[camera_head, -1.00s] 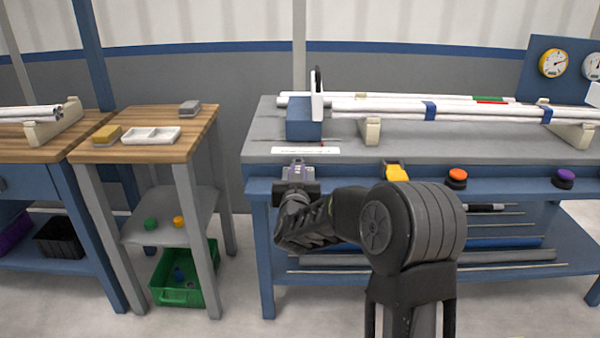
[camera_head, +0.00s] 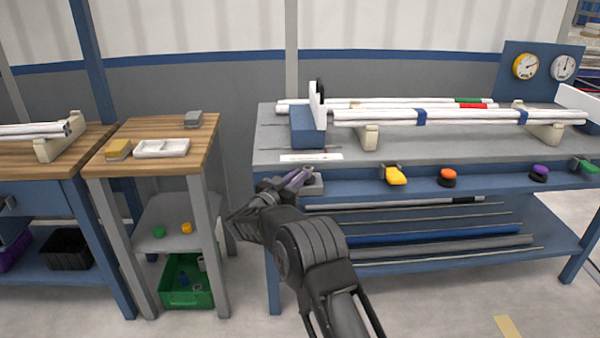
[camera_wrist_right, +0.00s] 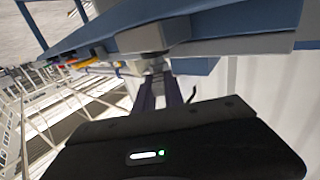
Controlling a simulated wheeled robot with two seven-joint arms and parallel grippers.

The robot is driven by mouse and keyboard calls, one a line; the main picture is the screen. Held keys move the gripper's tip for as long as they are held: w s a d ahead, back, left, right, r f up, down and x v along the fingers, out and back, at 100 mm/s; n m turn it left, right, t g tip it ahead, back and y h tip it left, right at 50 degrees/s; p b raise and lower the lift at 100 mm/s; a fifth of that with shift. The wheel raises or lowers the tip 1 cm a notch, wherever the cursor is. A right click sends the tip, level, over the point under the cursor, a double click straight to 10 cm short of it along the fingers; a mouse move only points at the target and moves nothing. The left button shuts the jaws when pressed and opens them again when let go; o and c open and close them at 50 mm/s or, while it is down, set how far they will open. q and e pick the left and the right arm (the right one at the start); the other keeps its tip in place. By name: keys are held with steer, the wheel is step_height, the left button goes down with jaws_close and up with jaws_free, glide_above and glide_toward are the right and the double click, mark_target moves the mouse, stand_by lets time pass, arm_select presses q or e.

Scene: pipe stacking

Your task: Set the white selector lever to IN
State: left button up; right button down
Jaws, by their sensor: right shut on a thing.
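My right gripper (camera_head: 298,180) is at the front edge of the grey-topped bench (camera_head: 265,140), near its left end, beside a grey block there. In the right wrist view its two dark purple fingers (camera_wrist_right: 160,92) reach up to the underside of a grey block (camera_wrist_right: 152,40). They are shut on a small pale piece (camera_wrist_right: 154,66), which looks like the selector lever. Most of the lever is hidden, and I cannot read its setting. A white label strip (camera_head: 311,157) lies on the bench top just behind. My left gripper is not in view.
Along the bench front to the right are a yellow handle (camera_head: 396,175), an orange knob (camera_head: 448,175), a purple knob (camera_head: 540,170) and a green handle (camera_head: 584,166). White pipes (camera_head: 450,116) lie on cradles behind. A wooden side table (camera_head: 190,135) stands left.

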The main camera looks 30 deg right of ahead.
steer(key=shift+w+m+g, duration=0.2)
steer(key=shift+m+g, duration=0.3)
steer(key=c, duration=1.4)
jaws_free()
steer(key=shift+c, duration=0.2)
steer(key=shift+a, duration=0.1)
steer(key=v, duration=0.7)
steer(key=shift+a, duration=0.35)
steer(key=shift+f, duration=0.15)
